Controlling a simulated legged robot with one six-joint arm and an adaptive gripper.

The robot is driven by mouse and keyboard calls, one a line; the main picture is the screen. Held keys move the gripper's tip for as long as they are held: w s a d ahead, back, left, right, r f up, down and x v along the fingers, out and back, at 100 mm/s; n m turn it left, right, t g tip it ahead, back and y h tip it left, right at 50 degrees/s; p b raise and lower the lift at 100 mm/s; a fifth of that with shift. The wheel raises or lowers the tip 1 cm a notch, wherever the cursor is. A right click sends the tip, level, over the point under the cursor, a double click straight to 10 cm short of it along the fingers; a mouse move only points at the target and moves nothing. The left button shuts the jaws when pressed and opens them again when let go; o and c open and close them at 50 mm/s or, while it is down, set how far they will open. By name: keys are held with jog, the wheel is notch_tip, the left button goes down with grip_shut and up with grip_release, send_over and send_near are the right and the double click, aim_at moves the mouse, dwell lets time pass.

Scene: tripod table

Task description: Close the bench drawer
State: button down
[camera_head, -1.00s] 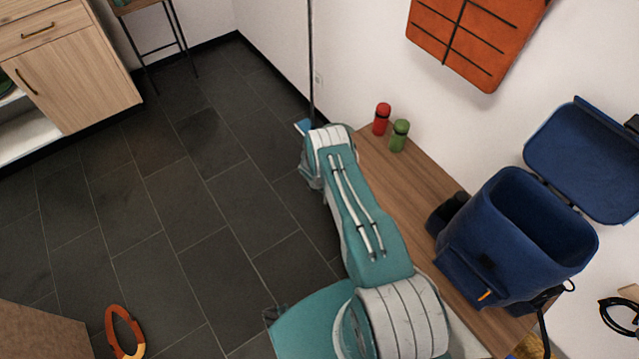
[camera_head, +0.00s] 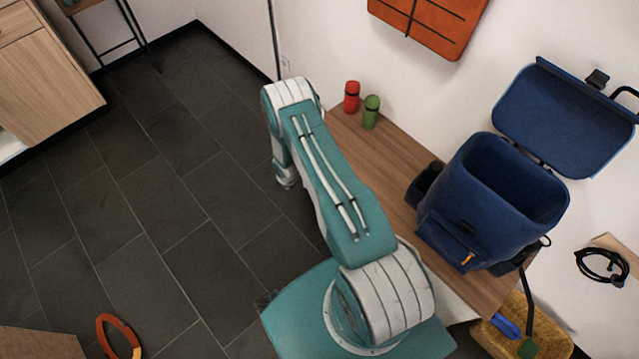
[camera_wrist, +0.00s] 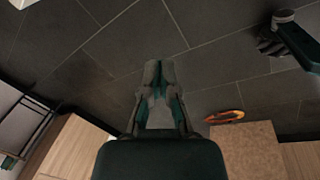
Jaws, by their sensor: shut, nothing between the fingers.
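The wooden bench (camera_head: 372,163) runs along the wall at the right in the head view. My arm covers part of its near side. A pale strip (camera_head: 452,303) shows between my arm and the bench's right part; I cannot tell whether it belongs to the drawer. No drawer front or handle of the bench can be made out. My gripper (camera_wrist: 158,68) shows in the wrist view, with its fingers together and empty, over the dark floor. It is hidden in the head view, and the bench drawer is not visible in the wrist view.
On the bench stand a red bottle (camera_head: 351,97), a green bottle (camera_head: 371,112) and an open blue backpack (camera_head: 470,220). A yellow bin (camera_head: 555,345) is at the bench's right end. An orange ring (camera_head: 134,352) lies left. The tiled floor (camera_head: 150,210) between is clear.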

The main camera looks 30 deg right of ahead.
jog(key=s+d+r+m+t+h, duration=0.1)
jog(key=s+d+m+t+h, duration=0.3)
jog(key=s+m, duration=0.75)
jog(key=shift+m+g+h, duration=0.3)
jog(key=shift+m, duration=0.65)
jog(key=w+d+f, duration=0.3)
jog(key=f, duration=0.1)
jog(key=w+d+f, duration=0.3)
jog(key=w+d, duration=0.1)
jog(key=shift+d+f, duration=0.1)
jog(key=shift+f, duration=0.25)
jog(key=shift+w+d, duration=0.1)
jog(key=shift+d, duration=0.6)
jog(key=shift+w+d, duration=0.25)
jog(key=shift+d, duration=1)
jog(key=shift+a, duration=0.1)
